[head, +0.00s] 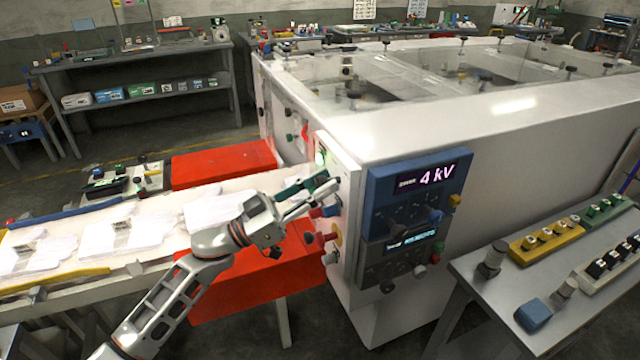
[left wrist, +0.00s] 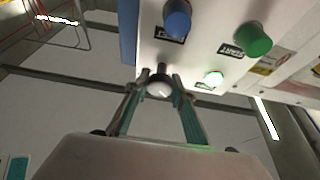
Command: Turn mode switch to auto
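A white control panel side (head: 345,205) carries several coloured buttons and knobs, next to a blue display unit reading 4 kV (head: 428,180). My left gripper (head: 328,182) reaches this side from the left. In the left wrist view its two green-grey fingers (left wrist: 160,86) close in on both sides of a small dark knob with a pale end (left wrist: 160,89), seemingly touching it. No label for this knob is readable, so whether it is the mode switch, or its setting, is unclear. My right gripper is not seen.
A blue button (left wrist: 177,18), a green START button (left wrist: 252,40) and a lit green lamp (left wrist: 213,78) sit near the knob. Red boxes (head: 225,163) flank a white conveyor with gloves (head: 135,228). A grey table (head: 490,290) with button boxes stands at right.

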